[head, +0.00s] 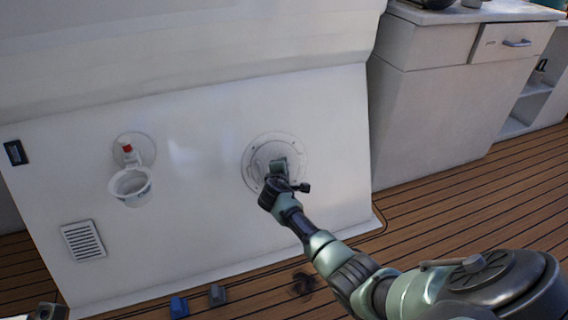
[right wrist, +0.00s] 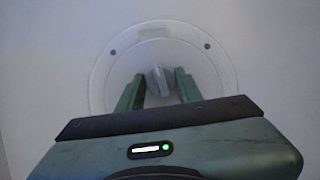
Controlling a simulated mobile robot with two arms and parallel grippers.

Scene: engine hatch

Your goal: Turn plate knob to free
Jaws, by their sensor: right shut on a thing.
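The round white plate (head: 252,150) is set in the sloping white panel, and it also shows in the right wrist view (right wrist: 105,72). Its grey knob (right wrist: 160,76) sits at the plate's middle. My right gripper (head: 278,170) reaches the plate from the lower right. In the right wrist view its two green fingers (right wrist: 158,88) stand on either side of the knob, shut on it. In the head view the gripper hides most of the knob. A small dark piece at the lower left edge (head: 45,312) may be my left gripper; its jaws cannot be made out.
A white cup-shaped holder (head: 130,187) with a red-tipped item sits left on the panel, above a vent grille (head: 83,241). A blue block (head: 179,307) and a grey block (head: 217,295) lie on the plank floor. A white cabinet (head: 430,100) stands at right.

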